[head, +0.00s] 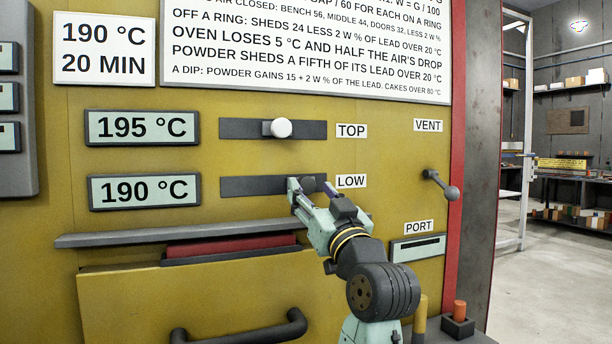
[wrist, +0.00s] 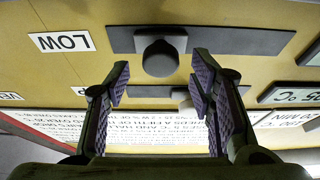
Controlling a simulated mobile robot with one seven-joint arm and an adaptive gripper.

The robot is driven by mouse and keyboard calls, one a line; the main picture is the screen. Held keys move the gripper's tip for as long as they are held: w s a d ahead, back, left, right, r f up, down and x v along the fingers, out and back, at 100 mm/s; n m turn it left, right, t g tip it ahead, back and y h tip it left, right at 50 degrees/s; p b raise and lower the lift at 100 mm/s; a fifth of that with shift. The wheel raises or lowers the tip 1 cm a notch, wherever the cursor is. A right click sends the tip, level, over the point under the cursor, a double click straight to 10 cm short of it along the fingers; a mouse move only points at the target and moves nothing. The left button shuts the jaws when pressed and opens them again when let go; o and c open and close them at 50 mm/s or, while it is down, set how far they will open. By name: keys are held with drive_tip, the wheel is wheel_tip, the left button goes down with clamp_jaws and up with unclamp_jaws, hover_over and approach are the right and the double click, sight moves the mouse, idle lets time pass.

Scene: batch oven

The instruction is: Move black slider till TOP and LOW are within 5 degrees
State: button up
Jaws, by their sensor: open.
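The black slider knob (head: 308,183) sits on the lower dark track (head: 250,187), right of its middle, beside the LOW label (head: 351,181). In the wrist view, which is upside down, the knob (wrist: 160,57) shows between the fingertips. My gripper (head: 313,187) is open at the knob, with one finger to each side; I cannot tell whether either touches it. The upper display (head: 143,127) reads 195 °C and the lower display (head: 145,190) reads 190 °C. The white knob (head: 280,128) sits near the middle of the track beside the TOP label (head: 351,131).
A sign (head: 104,49) reads 190 °C, 20 MIN. A grey ledge (head: 170,234) and a drawer handle (head: 240,330) stick out below. The VENT lever (head: 442,184) and PORT slot (head: 418,248) are to the right of my arm.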

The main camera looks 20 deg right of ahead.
sight(308, 186)
drive_tip(key=shift+p+x, duration=0.5)
drive_tip(key=shift+x, duration=1.45)
drive_tip(key=shift+c, duration=0.5)
clamp_jaws()
